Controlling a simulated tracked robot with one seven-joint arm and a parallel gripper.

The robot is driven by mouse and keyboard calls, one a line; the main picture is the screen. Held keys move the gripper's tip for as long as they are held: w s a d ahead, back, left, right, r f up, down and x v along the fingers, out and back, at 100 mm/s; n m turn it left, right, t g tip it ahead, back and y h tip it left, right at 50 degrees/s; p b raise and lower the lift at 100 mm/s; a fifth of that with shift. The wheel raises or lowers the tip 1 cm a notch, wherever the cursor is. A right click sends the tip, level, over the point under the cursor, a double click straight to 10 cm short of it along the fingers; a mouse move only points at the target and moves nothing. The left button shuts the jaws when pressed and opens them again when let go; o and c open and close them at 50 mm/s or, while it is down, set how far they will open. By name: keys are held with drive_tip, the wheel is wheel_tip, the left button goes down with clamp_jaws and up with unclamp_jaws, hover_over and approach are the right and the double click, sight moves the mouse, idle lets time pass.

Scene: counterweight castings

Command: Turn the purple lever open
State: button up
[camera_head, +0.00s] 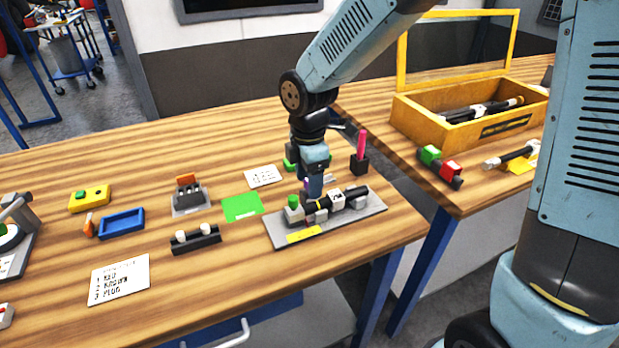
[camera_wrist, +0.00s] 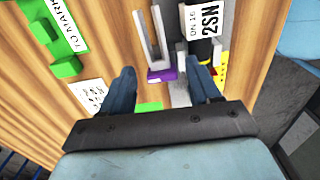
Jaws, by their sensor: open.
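The purple lever part (camera_wrist: 161,75) shows in the wrist view at the foot of a grey U-shaped bracket (camera_wrist: 153,40). In the head view only a sliver of purple (camera_head: 306,183) shows beside my gripper. My gripper (camera_head: 313,192) points down over the grey plate fixture (camera_head: 371,207). In the wrist view my gripper (camera_wrist: 163,78) is open, with one finger to each side of the purple part. Nothing is held. Whether a finger touches the lever cannot be told. The fixture carries a black cylinder and a green knob (camera_head: 293,202).
A black holder with a pink handle (camera_head: 362,144) stands right behind the fixture. A green mat (camera_head: 242,207), black stand (camera_head: 196,239) and blue tray (camera_head: 122,223) lie left. A yellow crate (camera_head: 416,124) stands on the right table. The front table edge is close to the fixture.

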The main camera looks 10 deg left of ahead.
drive_tip(key=shift+r, duration=0.1)
wheel_tip(320, 180, up, 14)
drive_tip(key=shift+f, duration=0.25)
idle(0.4)
drive_tip(key=shift+w, duration=0.1)
drive_tip(key=s+d+r+m+t, duration=0.2)
drive_tip(key=s+d+m, duration=0.1)
drive_tip(key=d+m, duration=0.5)
drive_tip(key=s+d+r+m+t, duration=0.1)
drive_tip(key=s+d+m, duration=0.3)
drive_tip(key=d+m, duration=0.4)
drive_tip(key=s+d+r+m+t, duration=0.2)
drive_tip(key=d+m, duration=0.6)
drive_tip(key=d, duration=0.6)
drive_tip(key=shift+s+d+r+t, duration=0.3)
drive_tip(key=shift+s+d+r, duration=0.15)
drive_tip(key=shift+s, duration=0.65)
